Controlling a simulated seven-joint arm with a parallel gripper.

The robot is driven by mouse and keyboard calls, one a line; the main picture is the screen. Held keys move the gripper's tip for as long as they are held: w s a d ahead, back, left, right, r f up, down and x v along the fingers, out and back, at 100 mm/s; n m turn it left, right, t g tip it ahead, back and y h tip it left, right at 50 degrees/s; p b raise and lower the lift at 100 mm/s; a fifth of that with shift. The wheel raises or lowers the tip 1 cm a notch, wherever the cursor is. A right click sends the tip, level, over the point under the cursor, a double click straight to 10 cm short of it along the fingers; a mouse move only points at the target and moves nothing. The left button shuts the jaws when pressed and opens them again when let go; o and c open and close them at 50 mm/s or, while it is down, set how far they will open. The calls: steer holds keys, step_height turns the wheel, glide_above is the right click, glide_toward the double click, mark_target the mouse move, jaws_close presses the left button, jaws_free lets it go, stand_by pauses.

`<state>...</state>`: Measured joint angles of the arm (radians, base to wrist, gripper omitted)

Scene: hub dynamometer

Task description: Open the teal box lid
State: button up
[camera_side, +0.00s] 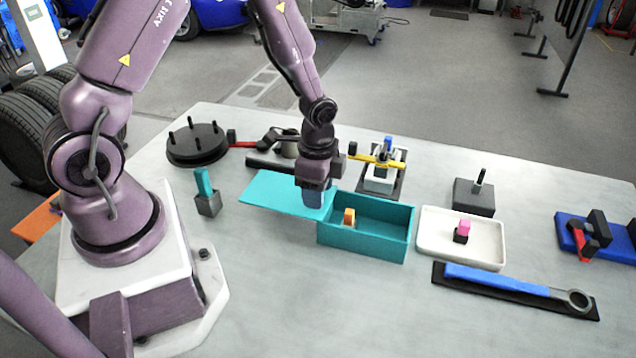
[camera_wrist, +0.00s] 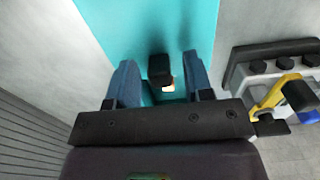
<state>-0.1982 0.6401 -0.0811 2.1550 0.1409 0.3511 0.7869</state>
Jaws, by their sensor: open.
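The teal box (camera_side: 365,238) stands in the middle of the table. Most of its top is uncovered, and an orange block (camera_side: 349,216) shows inside near its left end. The flat teal lid (camera_side: 272,190) extends out to the left of the box, its right end by the box's left edge. My gripper (camera_side: 318,200) is down at the lid's right end. In the wrist view, my open gripper (camera_wrist: 160,84) has its blue fingers on either side of a black knob (camera_wrist: 159,67) on the teal lid (camera_wrist: 150,22), with gaps visible. Finger contact is hidden in the side view.
A white tray (camera_side: 438,250) with a pink-topped piece stands right of the box. A blue wrench (camera_side: 500,279) lies in front of it. A yellow-handled clamp fixture (camera_side: 380,172) stands behind the box. A grey block with a teal peg (camera_side: 207,200) stands left of the lid.

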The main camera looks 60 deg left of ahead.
step_height(320, 180, up, 13)
stand_by(0.4)
steer(key=s+d+r+n+t, duration=0.2)
steer(key=s+r+n, duration=0.2)
steer(key=s+r, duration=0.2)
steer(key=s+d+r+n+t, duration=0.2)
steer(key=s+r+n+t, duration=0.1)
steer(key=s+r+n, duration=0.2)
step_height(320, 180, up, 4)
steer(key=shift+s+t, duration=0.3)
steer(key=shift+s, duration=0.7)
